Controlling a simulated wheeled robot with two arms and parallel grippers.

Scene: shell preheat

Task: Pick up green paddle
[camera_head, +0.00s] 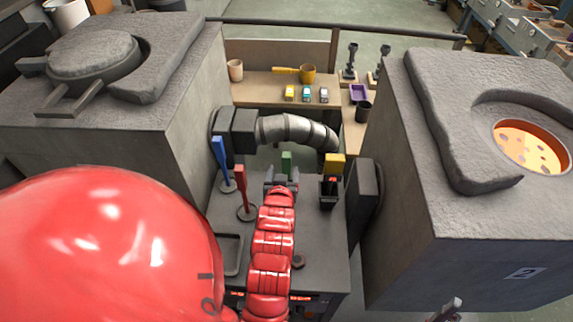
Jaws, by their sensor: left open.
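The green paddle (286,160) stands upright near the back of the dark work table (318,240), in the middle of the view. Its lower part is hidden behind my left gripper (281,180). The gripper is open, with one dark finger to each side of the paddle's line in the picture. I cannot tell whether the fingers are around the paddle or just in front of it. My red left arm reaches in from the bottom and covers part of the table.
A blue paddle (221,158) and a red paddle (240,188) stand close on the left. A yellow block-like piece (335,162) is on the right by a dark holder (329,190). Large stone-like blocks flank the table (185,150) (420,180). A ribbed pipe (290,130) runs behind.

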